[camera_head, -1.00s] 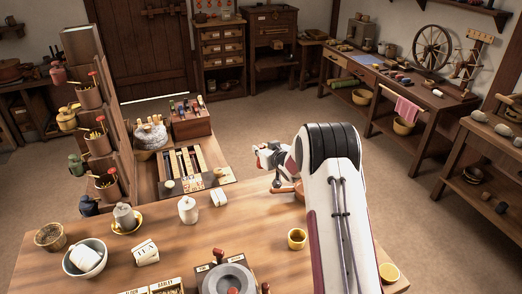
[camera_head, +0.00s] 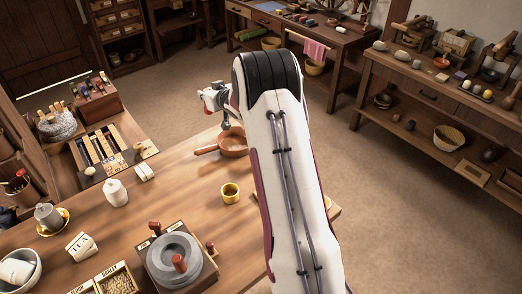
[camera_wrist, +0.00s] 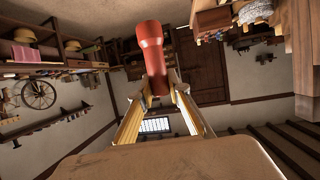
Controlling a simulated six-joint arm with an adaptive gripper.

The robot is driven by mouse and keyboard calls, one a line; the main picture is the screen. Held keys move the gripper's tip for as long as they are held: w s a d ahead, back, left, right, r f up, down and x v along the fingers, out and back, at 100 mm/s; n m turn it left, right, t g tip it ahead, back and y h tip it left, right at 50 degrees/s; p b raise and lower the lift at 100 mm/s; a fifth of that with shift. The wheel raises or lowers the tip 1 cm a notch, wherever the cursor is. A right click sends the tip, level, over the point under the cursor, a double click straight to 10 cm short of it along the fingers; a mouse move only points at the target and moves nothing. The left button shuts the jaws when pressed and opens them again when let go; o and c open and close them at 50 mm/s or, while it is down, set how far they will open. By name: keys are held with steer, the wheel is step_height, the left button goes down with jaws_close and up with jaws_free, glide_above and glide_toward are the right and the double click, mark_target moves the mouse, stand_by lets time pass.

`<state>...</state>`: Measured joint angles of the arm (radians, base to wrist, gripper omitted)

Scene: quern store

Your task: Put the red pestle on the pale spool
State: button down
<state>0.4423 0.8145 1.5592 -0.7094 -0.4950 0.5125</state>
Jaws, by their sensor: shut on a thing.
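A red pestle (camera_wrist: 152,50) with a rounded, wider end stands between the fingertips of my gripper (camera_wrist: 161,92) in the wrist view. The gripper is shut on it, and the pestle sticks out beyond the fingers. In the head view my gripper (camera_head: 215,98) is above the far edge of the workbench, behind a brown pan; the pestle cannot be made out there. A small pale piece (camera_head: 144,172) on the bench, left of the gripper, may be the pale spool; its shape is too small to be sure.
Bare wood lies between the jar and the cup.

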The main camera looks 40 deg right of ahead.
steer(key=s+d+r+m+h, duration=0.1)
steer(key=s+d+r, duration=0.2)
steer(key=s+d, duration=0.4)
steer(key=s, duration=1.5)
steer(key=shift+h, duration=0.3)
steer(key=shift+w, duration=0.1)
step_height(320, 180, down, 6)
steer(key=shift+f, duration=0.1)
steer(key=shift+f+m, duration=0.3)
steer(key=shift+f, duration=1.55)
steer(key=shift+f, duration=0.1)
